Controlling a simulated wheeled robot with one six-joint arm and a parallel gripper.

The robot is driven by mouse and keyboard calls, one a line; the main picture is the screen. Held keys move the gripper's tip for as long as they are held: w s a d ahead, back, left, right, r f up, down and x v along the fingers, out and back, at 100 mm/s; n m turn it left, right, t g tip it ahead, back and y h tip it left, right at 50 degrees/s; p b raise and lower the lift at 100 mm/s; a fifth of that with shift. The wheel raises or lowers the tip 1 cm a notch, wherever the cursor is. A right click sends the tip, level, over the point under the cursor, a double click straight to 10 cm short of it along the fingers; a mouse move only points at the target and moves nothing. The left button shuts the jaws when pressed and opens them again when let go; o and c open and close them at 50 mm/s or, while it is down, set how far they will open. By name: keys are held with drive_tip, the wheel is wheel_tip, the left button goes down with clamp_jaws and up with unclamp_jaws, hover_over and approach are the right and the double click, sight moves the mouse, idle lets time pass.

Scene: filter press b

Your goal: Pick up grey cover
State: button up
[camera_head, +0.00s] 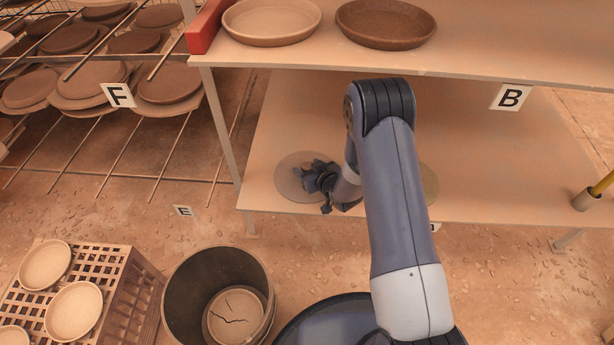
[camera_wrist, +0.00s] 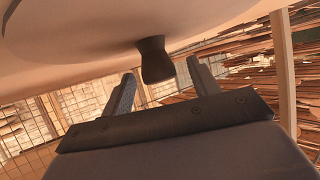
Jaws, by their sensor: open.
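The grey cover (camera_head: 287,182) is a flat, round, see-through-looking disc on the lower shelf, left of my arm. My gripper (camera_head: 318,180) is over its right part and hides some of it. In the wrist view a dark knob (camera_wrist: 153,60) stands out from a broad pale surface (camera_wrist: 75,30). My gripper (camera_wrist: 160,72) is open there, with one finger on each side of the knob. The knob looks clear of both fingers, nearer the middle. Contact cannot be made out in the head view.
Another round disc (camera_head: 430,184) is mostly hidden behind my arm on the lower shelf (camera_head: 500,190). The upper shelf (camera_head: 500,58), holding two plates, hangs above. A bucket (camera_head: 178,300) with a cracked plate and a slatted crate (camera_head: 133,300) stand at lower left. A yellow-handled thing (camera_head: 587,199) is at right.

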sight(304, 165)
drive_tip(key=x, duration=0.3)
drive_tip(key=shift+w+a+f+b, duration=0.1)
drive_tip(key=shift+w+f+b, duration=0.05)
drive_tip(key=shift+b, duration=0.2)
drive_tip(key=c, duration=1.2)
